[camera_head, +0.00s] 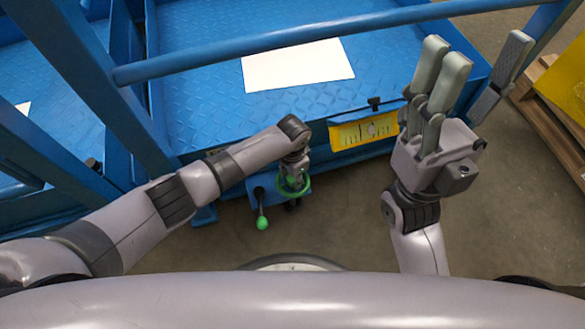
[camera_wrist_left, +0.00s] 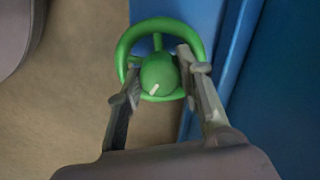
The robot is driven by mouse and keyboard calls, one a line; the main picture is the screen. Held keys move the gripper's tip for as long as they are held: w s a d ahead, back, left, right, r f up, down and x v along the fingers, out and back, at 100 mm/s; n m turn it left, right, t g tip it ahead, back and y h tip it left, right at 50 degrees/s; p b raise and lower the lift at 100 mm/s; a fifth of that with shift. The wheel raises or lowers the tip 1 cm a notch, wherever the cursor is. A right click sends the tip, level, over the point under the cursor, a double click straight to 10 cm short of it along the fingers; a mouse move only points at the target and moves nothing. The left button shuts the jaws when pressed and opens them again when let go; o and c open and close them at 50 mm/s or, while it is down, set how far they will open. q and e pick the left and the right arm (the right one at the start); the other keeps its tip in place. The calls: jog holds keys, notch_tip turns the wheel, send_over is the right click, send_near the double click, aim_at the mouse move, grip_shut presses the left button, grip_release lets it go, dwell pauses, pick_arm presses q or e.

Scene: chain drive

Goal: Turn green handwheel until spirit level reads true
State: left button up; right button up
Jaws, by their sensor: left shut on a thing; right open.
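The green handwheel (camera_head: 293,188) is on a small blue mount at the platform's front edge. In the left wrist view, the green handwheel (camera_wrist_left: 137,36) shows its rim, spokes and a round hub with a pale mark. My left gripper (camera_wrist_left: 158,76) is shut on the wheel, with its fingers on either side of the hub and inside or against the rim. In the head view, my left gripper (camera_head: 293,178) partly hides the wheel. A yellow gauge plate (camera_head: 350,138) with scale marks and a small round dial is on the platform edge; its reading is too small to tell. My right gripper (camera_head: 484,55) is open and empty.
A lever with a green ball (camera_head: 262,223) hangs beside the wheel. A blue rail (camera_head: 300,45) crosses above the blue platform (camera_head: 200,60), where a white sheet (camera_head: 297,66) lies. A wooden pallet with a yellow load (camera_head: 565,90) is at the right. The floor in front is clear.

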pick_arm(q)
jog(key=shift+r+n, duration=0.25)
jog(key=shift+n, duration=0.05)
jog(key=shift+f, duration=0.25)
jog(key=o, duration=1.2)
jog(key=shift+c, duration=0.2)
notch_tip(320, 180, up, 12)
